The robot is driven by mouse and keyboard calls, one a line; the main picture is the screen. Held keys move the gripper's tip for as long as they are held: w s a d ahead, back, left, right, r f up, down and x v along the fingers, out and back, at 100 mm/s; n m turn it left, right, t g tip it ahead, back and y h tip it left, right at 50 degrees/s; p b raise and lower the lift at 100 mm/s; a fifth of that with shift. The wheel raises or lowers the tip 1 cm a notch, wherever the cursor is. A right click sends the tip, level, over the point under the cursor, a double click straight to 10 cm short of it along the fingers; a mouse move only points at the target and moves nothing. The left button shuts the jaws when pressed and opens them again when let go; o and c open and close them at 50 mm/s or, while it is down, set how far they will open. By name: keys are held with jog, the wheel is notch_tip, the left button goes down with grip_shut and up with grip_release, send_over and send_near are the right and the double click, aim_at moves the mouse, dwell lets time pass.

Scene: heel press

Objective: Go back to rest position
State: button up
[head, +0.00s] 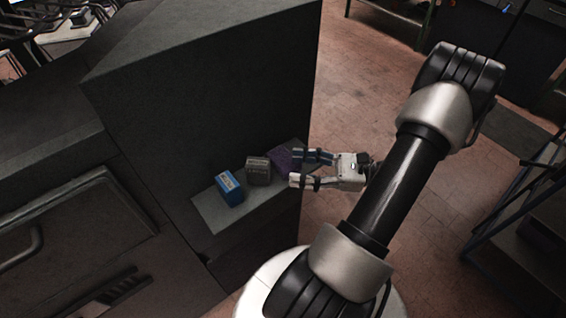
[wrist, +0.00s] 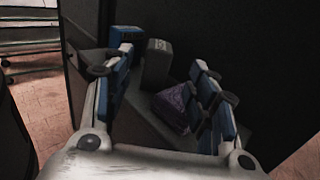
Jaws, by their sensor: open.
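My gripper (head: 296,169) is open, with its two fingers pointing left toward the shelf of the dark machine. In the wrist view my gripper (wrist: 165,95) has its fingers spread, one on each side of a purple block (wrist: 174,107) that lies farther in. In the head view the purple block (head: 287,160) is at the right end of the shelf, partly hidden by a fingertip. I cannot tell whether a finger touches it.
A grey shelf (head: 215,214) holds a blue box (head: 229,188) and a dark grey block (head: 258,170), which also show in the wrist view. The tall machine (head: 200,90) stands behind. A blue-framed rack (head: 515,215) is at the right. Brick floor (head: 355,95) is open beyond my arm.

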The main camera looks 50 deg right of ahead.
jog(key=shift+s+d, duration=0.25)
jog(key=shift+s, duration=0.15)
jog(key=shift+a, duration=0.1)
